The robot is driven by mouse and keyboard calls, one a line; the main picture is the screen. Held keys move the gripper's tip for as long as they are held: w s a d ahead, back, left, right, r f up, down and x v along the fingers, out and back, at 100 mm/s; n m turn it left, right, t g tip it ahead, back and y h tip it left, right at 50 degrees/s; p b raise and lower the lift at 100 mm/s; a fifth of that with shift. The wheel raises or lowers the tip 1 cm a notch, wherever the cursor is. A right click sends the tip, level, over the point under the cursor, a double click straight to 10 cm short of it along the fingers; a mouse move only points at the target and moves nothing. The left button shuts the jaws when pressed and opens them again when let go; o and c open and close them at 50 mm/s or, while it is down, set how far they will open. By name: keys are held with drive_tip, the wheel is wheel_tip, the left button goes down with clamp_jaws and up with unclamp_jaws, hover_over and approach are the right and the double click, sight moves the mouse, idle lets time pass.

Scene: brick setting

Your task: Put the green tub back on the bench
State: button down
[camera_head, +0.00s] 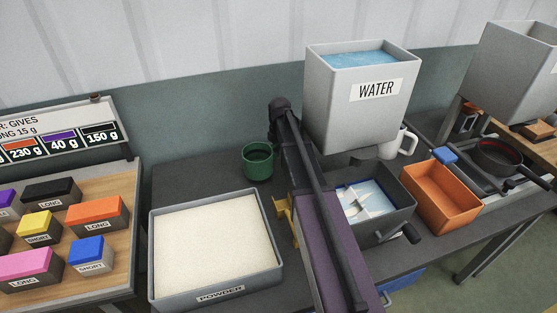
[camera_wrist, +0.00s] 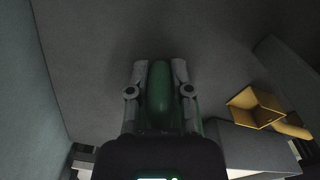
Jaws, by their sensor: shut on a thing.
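The green tub (camera_head: 258,160) is upright at the back of the dark bench (camera_head: 190,172), behind the powder tray. My gripper (camera_wrist: 159,70) is shut on the tub, and its two grey fingers lie on either side of a green strip of its wall (camera_wrist: 158,98) in the wrist view. In the head view my arm hides the gripper, just right of the tub. I cannot tell whether the tub's base touches the bench or is slightly above it.
The powder tray (camera_head: 158,250) stands in front of the tub. A water tank (camera_head: 340,110), white mug (camera_head: 405,144), grey mixing box (camera_head: 392,222) and orange bin (camera_head: 447,205) stand to the right. Coloured blocks (camera_head: 97,208) lie left.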

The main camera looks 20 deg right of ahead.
drive_tip(key=shift+f+b, duration=1.9)
drive_tip(key=c, duration=0.5)
unclamp_jaws()
drive_tip(key=shift+c, duration=0.2)
drive_tip(key=shift+r, duration=0.15)
drive_tip(key=r+p, duration=1.1)
drive_tip(key=p, duration=0.1)
drive_tip(key=shift+s+d+r, duration=0.1)
drive_tip(key=shift+s+r, duration=0.1)
drive_tip(key=shift+r, duration=0.2)
